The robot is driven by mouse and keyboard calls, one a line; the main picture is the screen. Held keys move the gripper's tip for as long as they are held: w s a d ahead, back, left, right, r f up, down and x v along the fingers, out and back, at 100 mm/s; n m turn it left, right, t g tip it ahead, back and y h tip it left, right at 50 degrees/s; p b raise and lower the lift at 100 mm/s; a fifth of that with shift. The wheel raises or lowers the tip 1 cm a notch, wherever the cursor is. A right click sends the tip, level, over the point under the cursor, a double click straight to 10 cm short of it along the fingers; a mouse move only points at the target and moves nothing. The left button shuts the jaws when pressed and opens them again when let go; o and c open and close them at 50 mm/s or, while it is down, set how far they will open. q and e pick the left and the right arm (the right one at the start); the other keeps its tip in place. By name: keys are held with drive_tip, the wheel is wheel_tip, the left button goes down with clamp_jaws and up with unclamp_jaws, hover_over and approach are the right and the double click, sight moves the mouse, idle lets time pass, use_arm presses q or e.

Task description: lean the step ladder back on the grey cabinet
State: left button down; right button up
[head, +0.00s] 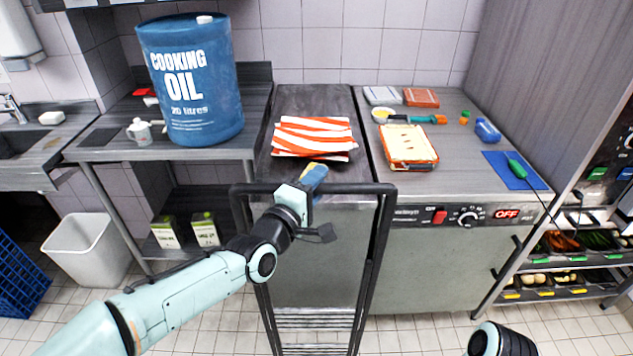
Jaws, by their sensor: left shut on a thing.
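The step ladder has a black tubular frame (377,245) and stands upright or nearly so in the middle of the head view, with grey treads low down near the floor. Behind it is the grey cabinet (325,255), with a dark top. I cannot tell whether the ladder touches the cabinet. My left gripper (303,190) is shut on the ladder's top rail, left of its middle; the wrist hides part of the rail and the fingertips are hard to make out. My right gripper is out of view; only a piece of my right arm shows at the bottom right.
Folded striped cloths (315,137) and a yellow and blue thing (314,176) are near the ladder's top. A cooking oil drum (192,80) stands left. A counter unit (460,260) with a red switch adjoins right. A bin (88,250) is left; tiled floor shows in front.

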sight(317, 193)
use_arm(q)
drive_tip(key=shift+s+r+b, duration=0.3)
drive_tip(key=shift+s+b, duration=0.45)
drive_tip(key=shift+s, duration=0.3)
drive_tip(key=shift+s+r+b, duration=0.25)
drive_tip(key=shift+s+b, duration=0.5)
drive_tip(key=shift+s, duration=0.3)
idle(0.4)
drive_tip(key=shift+s+b, duration=0.55)
drive_tip(key=shift+s, duration=0.5)
drive_tip(key=shift+f+b, duration=0.15)
drive_tip(key=shift+b, duration=0.3)
idle(1.9)
drive_tip(key=shift+f, duration=0.1)
drive_tip(key=shift+f+b, duration=1.1)
drive_tip(key=shift+b, duration=0.25)
idle(0.7)
